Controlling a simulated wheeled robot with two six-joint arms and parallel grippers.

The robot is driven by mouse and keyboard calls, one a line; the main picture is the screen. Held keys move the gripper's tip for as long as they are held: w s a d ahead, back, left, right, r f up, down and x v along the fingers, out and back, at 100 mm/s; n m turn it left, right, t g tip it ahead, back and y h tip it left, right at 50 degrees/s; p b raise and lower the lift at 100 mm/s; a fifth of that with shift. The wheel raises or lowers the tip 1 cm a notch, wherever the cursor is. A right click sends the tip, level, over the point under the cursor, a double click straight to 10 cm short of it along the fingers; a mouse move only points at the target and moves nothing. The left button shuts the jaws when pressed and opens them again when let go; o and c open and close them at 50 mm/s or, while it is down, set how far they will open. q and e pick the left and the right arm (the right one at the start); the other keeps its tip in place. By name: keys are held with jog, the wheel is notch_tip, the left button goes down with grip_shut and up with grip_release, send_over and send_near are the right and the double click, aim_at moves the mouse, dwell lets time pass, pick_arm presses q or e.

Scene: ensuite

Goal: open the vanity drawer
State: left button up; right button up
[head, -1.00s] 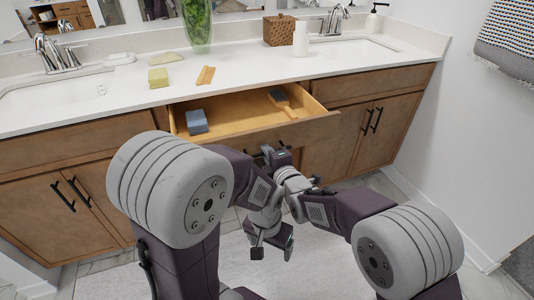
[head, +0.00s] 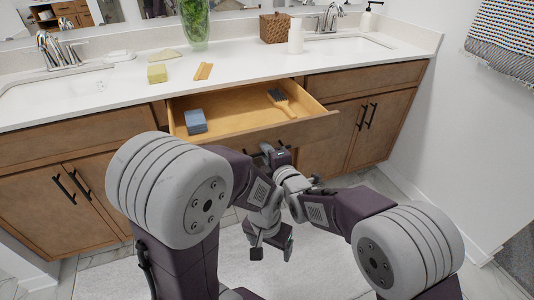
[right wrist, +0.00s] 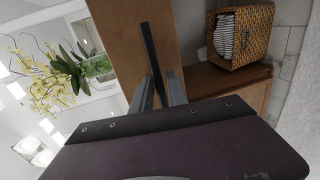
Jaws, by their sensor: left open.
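The vanity drawer (head: 250,141) is pulled out below the white counter, between the two sinks. Inside lie a blue-grey box (head: 195,121) at the left and a wooden brush (head: 282,103) at the right. My right gripper (head: 268,150) is at the drawer front. In the right wrist view its two fingers (right wrist: 158,92) close around the dark bar handle (right wrist: 148,45) on the wooden front. My arm partly hides the handle in the head view. My left gripper (head: 270,250) is open and empty, low over the floor mat, apart from the vanity.
The counter (head: 120,90) holds a yellow block (head: 157,73), wooden sticks (head: 203,71), a green vase (head: 194,22), a woven box (head: 274,28) and a white bottle (head: 296,36). Closed cabinet doors (head: 60,205) flank the drawer. A wicker basket (right wrist: 240,35) shows in the right wrist view.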

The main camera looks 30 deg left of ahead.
jog(key=p+v, duration=0.1)
jog(key=v, duration=0.8)
jog(key=shift+p, duration=0.35)
